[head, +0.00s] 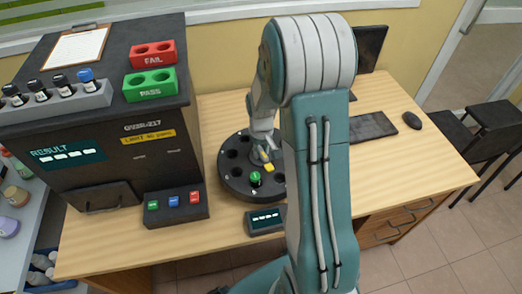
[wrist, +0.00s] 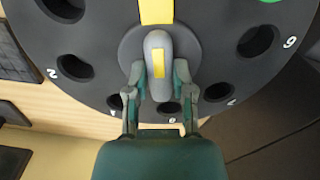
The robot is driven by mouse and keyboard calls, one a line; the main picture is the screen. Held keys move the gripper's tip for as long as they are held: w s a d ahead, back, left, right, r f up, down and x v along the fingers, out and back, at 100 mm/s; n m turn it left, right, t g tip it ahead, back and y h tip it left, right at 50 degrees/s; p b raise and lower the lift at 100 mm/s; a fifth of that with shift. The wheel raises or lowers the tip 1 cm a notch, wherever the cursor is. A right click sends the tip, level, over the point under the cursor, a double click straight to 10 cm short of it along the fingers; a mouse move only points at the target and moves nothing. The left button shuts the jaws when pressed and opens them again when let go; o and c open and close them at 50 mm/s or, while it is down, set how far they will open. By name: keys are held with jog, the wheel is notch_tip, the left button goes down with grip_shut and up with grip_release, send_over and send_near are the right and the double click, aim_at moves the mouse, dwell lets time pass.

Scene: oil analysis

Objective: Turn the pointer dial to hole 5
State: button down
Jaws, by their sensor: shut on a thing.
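The dark round dial (head: 236,188) stands on the table, with a ring of numbered holes. In the wrist view the dial (wrist: 205,45) shows the numbers 2, 1, 8, 7 and 6; hole 5's label is not readable. Its grey centre knob (wrist: 158,38) has a yellow stripe, and the yellow pointer (wrist: 156,10) extends toward the top edge, away from my gripper. My gripper (wrist: 159,75) is shut on the knob, one finger on each side. A green-capped vial (head: 255,178) sits in a hole near the yellow pointer tip (head: 268,168); its green cap also shows in the wrist view (wrist: 256,11).
A small display box (head: 265,219) stands in front of the dial. A button box (head: 177,205) and the dark analyser (head: 120,150) stand to the left. PASS (head: 150,85) and FAIL (head: 153,54) racks sit on top. A keyboard (head: 371,127) lies to the right.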

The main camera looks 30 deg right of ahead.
aim_at(261, 150)
jog(key=m, duration=0.4)
jog(key=shift+m, duration=1.9)
jog(key=shift+c, duration=2.4)
grip_release()
notch_tip(261, 150, up, 12)
jog(key=shift+w+f, duration=0.1)
